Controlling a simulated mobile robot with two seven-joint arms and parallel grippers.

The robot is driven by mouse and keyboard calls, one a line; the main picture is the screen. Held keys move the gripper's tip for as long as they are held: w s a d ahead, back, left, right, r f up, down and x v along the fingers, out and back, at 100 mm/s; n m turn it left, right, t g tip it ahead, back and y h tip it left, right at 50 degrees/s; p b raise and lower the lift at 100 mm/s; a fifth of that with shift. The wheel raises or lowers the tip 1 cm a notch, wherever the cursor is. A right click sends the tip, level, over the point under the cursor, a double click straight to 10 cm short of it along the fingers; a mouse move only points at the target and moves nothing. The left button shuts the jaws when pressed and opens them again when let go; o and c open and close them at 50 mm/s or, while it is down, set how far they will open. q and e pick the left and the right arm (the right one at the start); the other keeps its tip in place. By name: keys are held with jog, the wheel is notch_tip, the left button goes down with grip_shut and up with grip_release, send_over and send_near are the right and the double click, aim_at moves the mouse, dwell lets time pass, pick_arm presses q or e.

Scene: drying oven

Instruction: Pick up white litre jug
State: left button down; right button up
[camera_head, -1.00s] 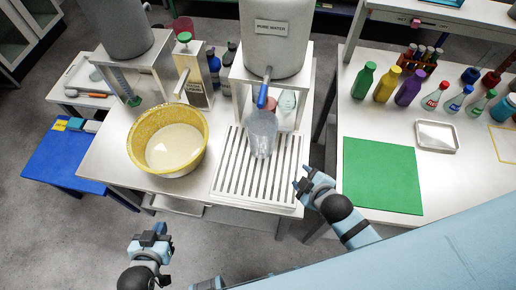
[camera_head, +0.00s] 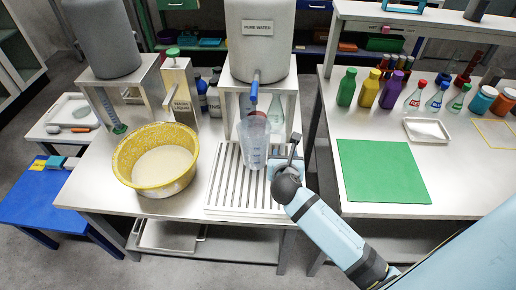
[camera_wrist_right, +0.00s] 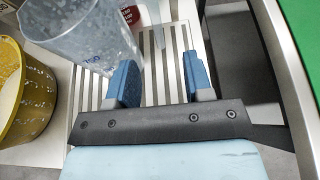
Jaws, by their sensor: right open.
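The white litre jug (camera_head: 253,145) is a translucent, whitish jug with markings. It stands upright on the slatted drain rack (camera_head: 226,190), below the blue tap of the pure water tank. In the right wrist view the jug (camera_wrist_right: 92,38) is at the upper left, just beyond the left finger. My right gripper (camera_head: 280,163) is beside the jug on its right, low over the rack. In the wrist view its two blue fingers (camera_wrist_right: 162,78) are apart with only slats between them. I cannot tell whether a finger touches the jug. My left gripper is out of the picture.
A yellow-rimmed bowl of pale liquid (camera_head: 160,160) stands left of the rack. The pure water tank (camera_head: 260,45) and its stand rise behind the jug. To the right, another table holds a green mat (camera_head: 382,172), a white tray (camera_head: 426,131) and several bottles.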

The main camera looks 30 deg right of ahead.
aim_at(282, 143)
jog(key=b+x, duration=0.1)
jog(key=x, duration=0.8)
jog(key=shift+w+a, duration=0.1)
jog(key=shift+a, duration=0.1)
jog(key=shift+c, duration=0.5)
grip_shut()
dwell(0.4)
jog(key=shift+r, duration=0.1)
